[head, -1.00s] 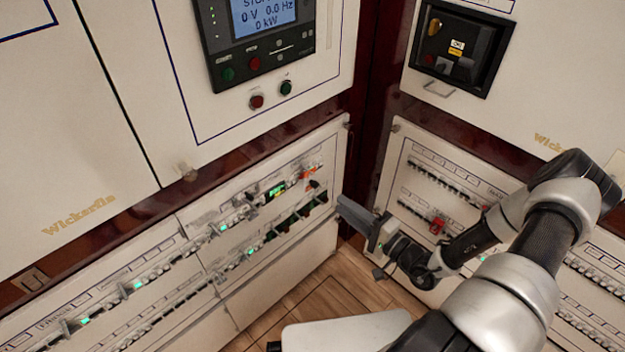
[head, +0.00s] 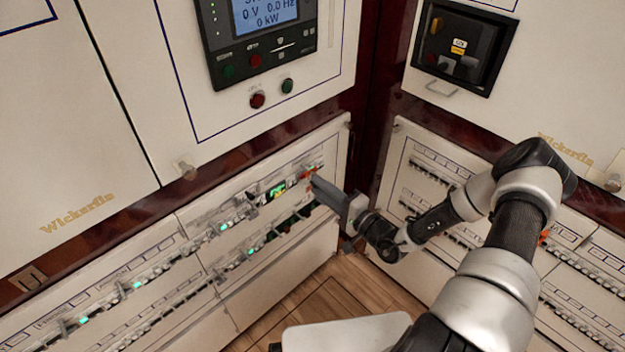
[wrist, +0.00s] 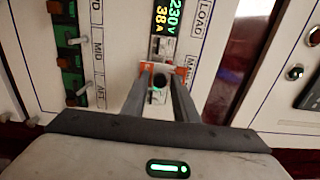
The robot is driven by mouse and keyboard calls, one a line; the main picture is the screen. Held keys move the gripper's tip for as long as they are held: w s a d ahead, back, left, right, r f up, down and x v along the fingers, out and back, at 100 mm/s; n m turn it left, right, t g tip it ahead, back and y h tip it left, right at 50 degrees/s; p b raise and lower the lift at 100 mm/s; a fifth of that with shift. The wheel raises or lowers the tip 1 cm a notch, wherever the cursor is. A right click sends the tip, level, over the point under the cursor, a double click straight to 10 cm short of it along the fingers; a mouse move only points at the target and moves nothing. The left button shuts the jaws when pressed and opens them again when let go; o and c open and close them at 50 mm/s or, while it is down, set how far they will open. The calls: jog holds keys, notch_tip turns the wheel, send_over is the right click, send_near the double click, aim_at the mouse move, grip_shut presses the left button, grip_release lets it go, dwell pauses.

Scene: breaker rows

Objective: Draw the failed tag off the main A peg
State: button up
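The failed tag (wrist: 146,69) is an orange piece at the main breaker position, labelled MAIN, in the wrist view. In the head view the orange tag (head: 306,175) is near the right end of the upper row on the left lower panel. A dark round peg end (wrist: 159,81) shows in the middle of the tag. My gripper (wrist: 162,84) is open, its two fingers on either side of the peg end, with orange showing past both tips. In the head view my gripper (head: 314,181) reaches the tag from the right. I cannot tell whether the fingers touch it.
A lit meter (wrist: 166,20) reading 230V and 38A sits just beyond the tag. Toggle switches (wrist: 78,41) stick out on the left in the wrist view. The right lower panel (head: 425,150) stands close to my arm. Wooden floor (head: 335,285) is clear below.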

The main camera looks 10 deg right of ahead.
jog(key=shift+c, duration=0.6)
grip_shut()
jog(key=shift+r+p, duration=0.15)
jog(key=shift+p, duration=0.15)
jog(key=shift+s+d, duration=0.15)
jog(key=p+v, duration=0.2)
jog(key=v, duration=0.8)
dwell(0.6)
jog(key=shift+r, duration=0.2)
